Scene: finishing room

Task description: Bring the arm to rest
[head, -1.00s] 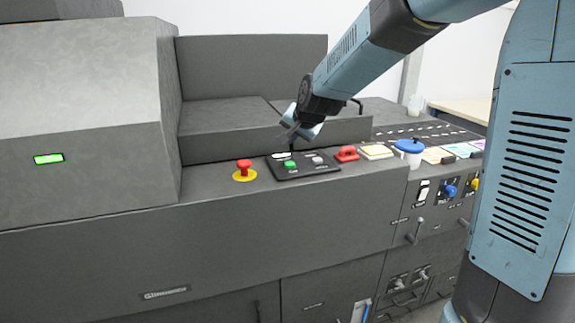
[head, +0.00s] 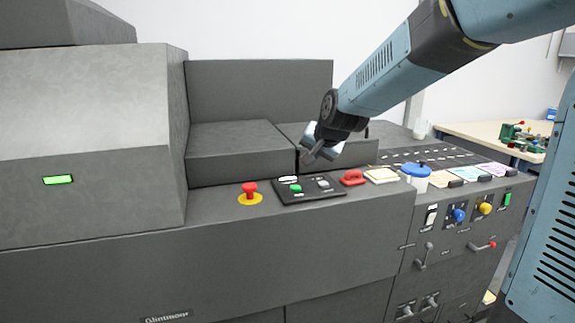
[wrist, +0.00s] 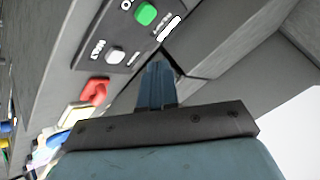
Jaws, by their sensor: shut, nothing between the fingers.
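My gripper (head: 308,158) hangs at the end of my blue arm, above the back of the grey machine's ledge. Its fingers are together with nothing between them; they also show shut in the wrist view (wrist: 157,72). Below it lies a black control panel (head: 309,190) with a green button (head: 296,188) and a white button, which also shows in the wrist view (wrist: 145,14). The fingertips appear apart from the panel and its buttons. My arm slopes down from the upper right.
A red mushroom button on a yellow base (head: 250,193) stands left of the panel. A red object (head: 352,178), a cream block (head: 381,175) and a blue-lidded white tub (head: 416,180) sit to its right. Raised machine blocks (head: 240,140) stand behind. A table (head: 470,132) is at back right.

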